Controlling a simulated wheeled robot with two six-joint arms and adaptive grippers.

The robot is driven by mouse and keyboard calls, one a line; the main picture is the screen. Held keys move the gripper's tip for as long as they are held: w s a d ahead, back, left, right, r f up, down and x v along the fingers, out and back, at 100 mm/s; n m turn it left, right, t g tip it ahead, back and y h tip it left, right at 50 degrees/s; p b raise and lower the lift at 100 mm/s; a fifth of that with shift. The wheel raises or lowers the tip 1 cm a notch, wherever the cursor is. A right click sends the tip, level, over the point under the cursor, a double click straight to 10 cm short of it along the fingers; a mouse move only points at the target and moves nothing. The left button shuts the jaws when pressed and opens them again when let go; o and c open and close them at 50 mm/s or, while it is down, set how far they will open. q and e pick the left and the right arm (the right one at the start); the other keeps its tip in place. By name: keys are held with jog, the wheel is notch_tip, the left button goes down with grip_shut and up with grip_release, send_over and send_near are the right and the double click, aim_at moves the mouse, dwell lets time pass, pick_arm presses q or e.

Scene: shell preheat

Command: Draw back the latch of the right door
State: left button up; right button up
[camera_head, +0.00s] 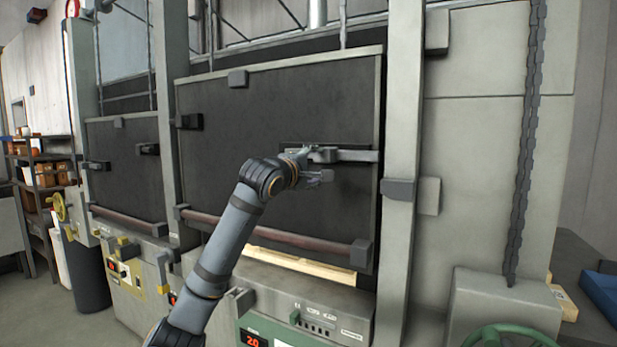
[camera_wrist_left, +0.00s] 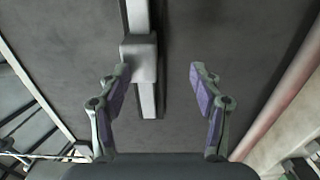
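The right door (camera_head: 270,110) is a large dark panel in a pale frame, and it looks closed. Its latch (camera_head: 350,155) is a grey horizontal bar with a block, reaching to the door's right edge. In the left wrist view the latch block (camera_wrist_left: 139,58) lies between my fingertips in the picture, close to the left-hand finger; contact cannot be told. My left gripper (camera_head: 316,166) is at the latch's left end, and its fingers stand apart in the wrist view (camera_wrist_left: 158,73). The gripper partly hides the latch's left end. My right gripper is not in view.
A brown rail (camera_head: 270,231) crosses the door's lower part. A control box (camera_head: 300,300) with a red display stands below. A left door (camera_head: 125,175) has its own latch. A chain (camera_head: 525,150) hangs at right above a green handwheel (camera_head: 505,335).

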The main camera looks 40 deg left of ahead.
pick_arm(q)
jog(key=b+v, duration=0.1)
jog(key=v, duration=0.1)
jog(key=b+v, duration=0.1)
jog(key=v, duration=0.1)
jog(key=shift+a+r, duration=0.1)
jog(key=shift+r, duration=0.15)
jog(key=shift+b, duration=0.35)
jog(key=shift+w, duration=0.1)
